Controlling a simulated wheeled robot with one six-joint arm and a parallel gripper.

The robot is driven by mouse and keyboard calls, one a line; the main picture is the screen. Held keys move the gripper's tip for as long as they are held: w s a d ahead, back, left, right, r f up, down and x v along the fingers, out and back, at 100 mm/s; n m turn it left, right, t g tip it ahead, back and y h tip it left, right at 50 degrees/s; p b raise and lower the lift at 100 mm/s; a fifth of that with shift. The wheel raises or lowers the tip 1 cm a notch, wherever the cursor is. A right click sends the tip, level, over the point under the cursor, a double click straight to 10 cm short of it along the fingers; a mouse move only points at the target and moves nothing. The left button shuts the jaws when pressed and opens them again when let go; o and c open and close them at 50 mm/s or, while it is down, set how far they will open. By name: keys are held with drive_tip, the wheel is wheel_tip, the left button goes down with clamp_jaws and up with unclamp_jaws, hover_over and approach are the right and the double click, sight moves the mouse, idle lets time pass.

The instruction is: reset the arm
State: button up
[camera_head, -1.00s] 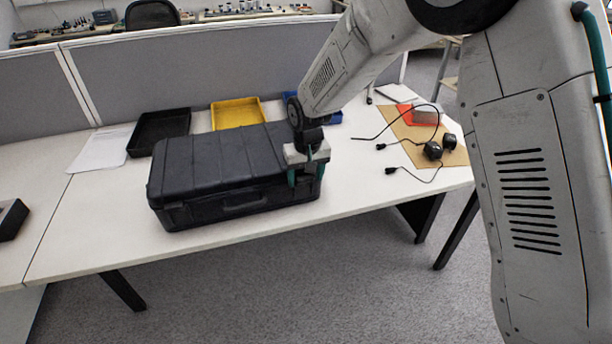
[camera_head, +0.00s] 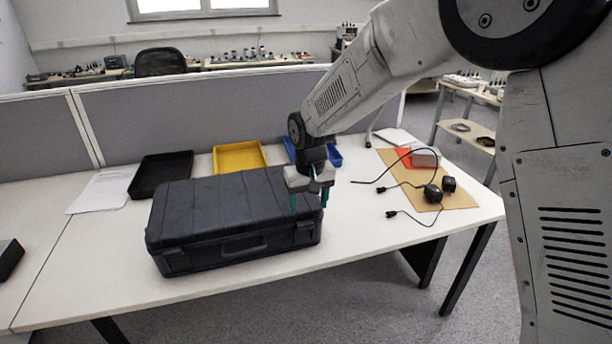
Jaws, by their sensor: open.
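My gripper (camera_head: 308,203) hangs pointing down at the right end of a closed dark case (camera_head: 215,205) on the white desk. Its two green-tipped fingers are apart, with nothing seen between them. The fingers overlap the case's right end in the picture, and I cannot tell whether they touch it. My arm reaches in from the upper right and hides part of the partition and the room behind.
Black (camera_head: 160,172), yellow (camera_head: 240,157) and blue (camera_head: 326,153) trays stand behind the case. Papers (camera_head: 97,192) lie at left. At right, black cables and small devices (camera_head: 433,193) lie on a tan sheet (camera_head: 460,199).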

drive_tip(key=s+d+r+m, duration=0.1)
drive_tip(key=s+d+r, duration=0.4)
drive_tip(key=s+d, duration=0.3)
drive_tip(key=s+d+r+m, duration=0.1)
drive_tip(key=s+d+r, duration=0.4)
drive_tip(key=s, duration=1)
drive_tip(key=s+d+r+m, duration=0.1)
drive_tip(key=s+d+r, duration=0.4)
drive_tip(key=s+d, duration=0.7)
drive_tip(key=shift+s+r+m, duration=0.15)
drive_tip(key=shift+r+m, duration=0.15)
